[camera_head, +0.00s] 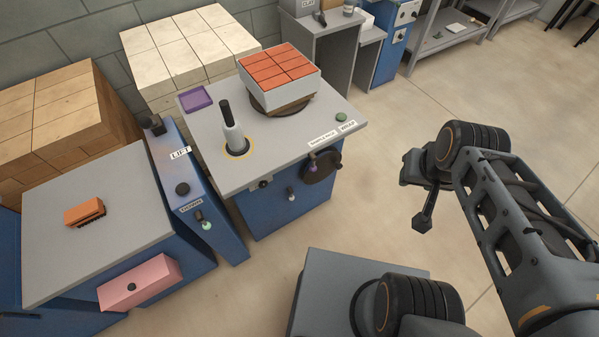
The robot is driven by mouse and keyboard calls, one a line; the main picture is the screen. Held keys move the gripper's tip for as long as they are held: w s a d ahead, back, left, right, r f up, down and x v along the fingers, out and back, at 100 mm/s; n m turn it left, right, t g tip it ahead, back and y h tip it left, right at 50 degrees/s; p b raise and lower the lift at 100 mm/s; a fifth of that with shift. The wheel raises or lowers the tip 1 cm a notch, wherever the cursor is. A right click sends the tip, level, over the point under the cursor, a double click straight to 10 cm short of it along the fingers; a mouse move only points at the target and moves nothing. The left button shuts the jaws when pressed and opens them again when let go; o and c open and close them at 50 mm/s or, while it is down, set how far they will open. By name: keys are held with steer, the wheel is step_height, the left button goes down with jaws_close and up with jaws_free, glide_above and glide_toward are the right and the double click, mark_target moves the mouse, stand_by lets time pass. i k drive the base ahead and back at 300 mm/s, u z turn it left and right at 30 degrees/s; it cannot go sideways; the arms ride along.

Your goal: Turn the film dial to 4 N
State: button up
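No dial is legibly marked as the film dial, and no "4 N" reading can be made out. A round black dial-like disc (321,167) sits on the front of the grey-topped blue machine (262,170). A small dark fitting (261,183) and a small knob or switch (291,193) are on the same front. A white film-like roll (234,138) with a black top stands upright on this machine. My gripper (423,222) hangs right of the machine, apart from it and touching nothing visible. Whether its fingers are open or shut is too small to tell.
Orange bricks in a white block (280,88) rest on the machine's turntable (281,105). A blue cabinet labelled LIFT (182,190) stands left, beside a grey table (95,245) with an orange brush (84,211) and pink drawer (140,283). Floor (400,115) is clear between machine and arm.

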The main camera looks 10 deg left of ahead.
mark_target(263, 185)
steer(key=z, duration=0.25)
steer(key=k, duration=0.85)
steer(key=u, duration=1.55)
steer(key=i, duration=0.5)
steer(key=z, duration=0.05)
